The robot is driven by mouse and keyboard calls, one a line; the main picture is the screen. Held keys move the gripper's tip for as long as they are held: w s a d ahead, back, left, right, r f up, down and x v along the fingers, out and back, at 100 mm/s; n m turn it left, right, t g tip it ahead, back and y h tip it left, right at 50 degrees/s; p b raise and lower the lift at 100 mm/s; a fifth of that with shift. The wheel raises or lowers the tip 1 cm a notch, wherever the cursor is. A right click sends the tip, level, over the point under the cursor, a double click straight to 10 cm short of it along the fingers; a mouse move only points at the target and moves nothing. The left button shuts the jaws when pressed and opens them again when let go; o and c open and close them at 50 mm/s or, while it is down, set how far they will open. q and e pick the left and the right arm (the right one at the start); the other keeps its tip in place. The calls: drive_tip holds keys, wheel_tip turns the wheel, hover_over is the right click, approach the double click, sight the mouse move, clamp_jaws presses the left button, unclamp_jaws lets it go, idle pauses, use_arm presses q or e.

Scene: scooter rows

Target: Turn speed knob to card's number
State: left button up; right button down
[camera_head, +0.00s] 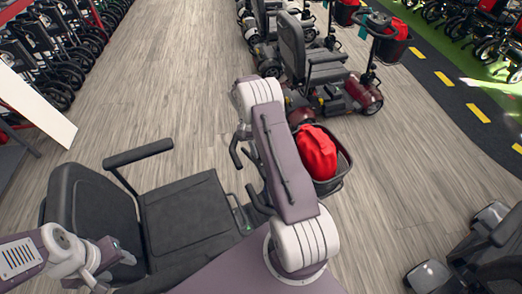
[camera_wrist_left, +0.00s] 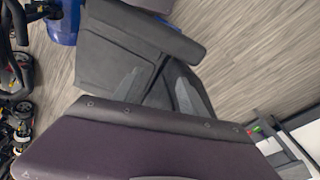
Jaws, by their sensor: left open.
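A grey mobility scooter stands close in front of me, with its dark seat (camera_head: 185,215) at the lower left of the head view. Its front is largely hidden behind my own arm. Parts of its black handlebar (camera_head: 238,152) show beside that arm, and its basket (camera_head: 335,178) holds a red bag (camera_head: 315,152). I cannot make out a speed knob or a numbered card in either view. My left gripper (camera_head: 118,262) is open and empty, low over the seat beside the backrest.
More scooters (camera_head: 320,75) stand in a row ahead. Wheelchairs (camera_head: 50,45) line the far left beside a white panel (camera_head: 35,105). Another dark scooter (camera_head: 480,255) is at the lower right. The wooden floor (camera_head: 150,95) is clear between the rows.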

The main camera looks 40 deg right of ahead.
drive_tip(key=shift+w+n, duration=0.15)
drive_tip(key=shift+n, duration=0.55)
drive_tip(key=c, duration=1.1)
unclamp_jaws()
drive_tip(key=shift+a, duration=0.1)
drive_tip(key=b+v, duration=0.1)
drive_tip(key=v, duration=0.8)
drive_tip(key=shift+a, duration=0.15)
